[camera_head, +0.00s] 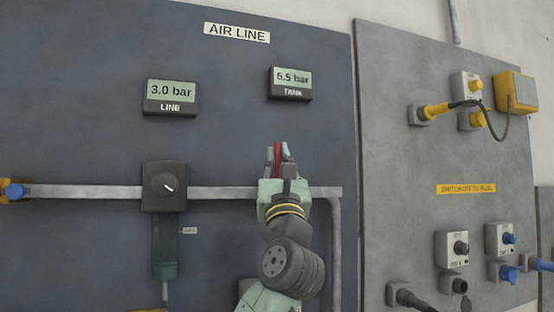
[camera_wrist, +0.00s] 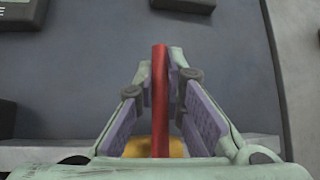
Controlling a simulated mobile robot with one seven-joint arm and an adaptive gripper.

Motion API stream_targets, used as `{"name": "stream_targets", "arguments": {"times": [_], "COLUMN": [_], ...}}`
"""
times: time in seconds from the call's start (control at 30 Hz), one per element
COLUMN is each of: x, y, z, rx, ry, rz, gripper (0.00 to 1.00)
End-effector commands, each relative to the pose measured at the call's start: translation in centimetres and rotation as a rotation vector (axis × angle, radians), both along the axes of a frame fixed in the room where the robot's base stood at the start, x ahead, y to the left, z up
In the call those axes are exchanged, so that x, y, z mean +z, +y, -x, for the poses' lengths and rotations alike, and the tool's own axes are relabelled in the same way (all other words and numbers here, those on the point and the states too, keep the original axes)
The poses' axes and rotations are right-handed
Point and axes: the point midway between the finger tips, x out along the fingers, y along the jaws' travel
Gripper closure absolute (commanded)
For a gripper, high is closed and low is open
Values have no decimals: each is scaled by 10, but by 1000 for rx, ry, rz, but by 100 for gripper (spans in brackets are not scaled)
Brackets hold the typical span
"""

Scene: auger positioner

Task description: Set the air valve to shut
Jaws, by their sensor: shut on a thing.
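The air valve's red lever (camera_head: 277,154) stands upright above the horizontal grey pipe, roughly square to it. In the wrist view the red lever (camera_wrist: 160,100) runs up between the two fingers, above a yellow valve body (camera_wrist: 168,147). My gripper (camera_head: 282,153) is in front of the pipe, with its fingertips at the lever's upper part. In the wrist view my gripper (camera_wrist: 166,70) has a finger on each side of the lever and is shut on it. In the head view my gripper and wrist hide the valve body and the lever's lower part.
The LINE gauge (camera_head: 171,97) reads 3.0 bar. A black regulator knob (camera_head: 165,186) sits on the pipe (camera_head: 232,192) at left. A grey panel (camera_head: 392,150) with plugs and cables stands at right.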

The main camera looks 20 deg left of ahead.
Motion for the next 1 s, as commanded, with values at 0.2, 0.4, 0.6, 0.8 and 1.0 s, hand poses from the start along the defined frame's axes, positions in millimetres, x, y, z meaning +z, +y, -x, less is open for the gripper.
{"name": "stream_targets", "arguments": {"times": [0.2,0.4,0.6,0.8,1.0], "x": [1,0,0,-13,-43], "y": [-1,-1,0,-5,-18], "z": [0,0,0,11,39], "rx": [-2,-1,-1,-1,-1], "ry": [-1,-1,-1,-1,-1], "rz": [-1,0,0,-1,-1], "gripper": [77,69,69,69,69]}}
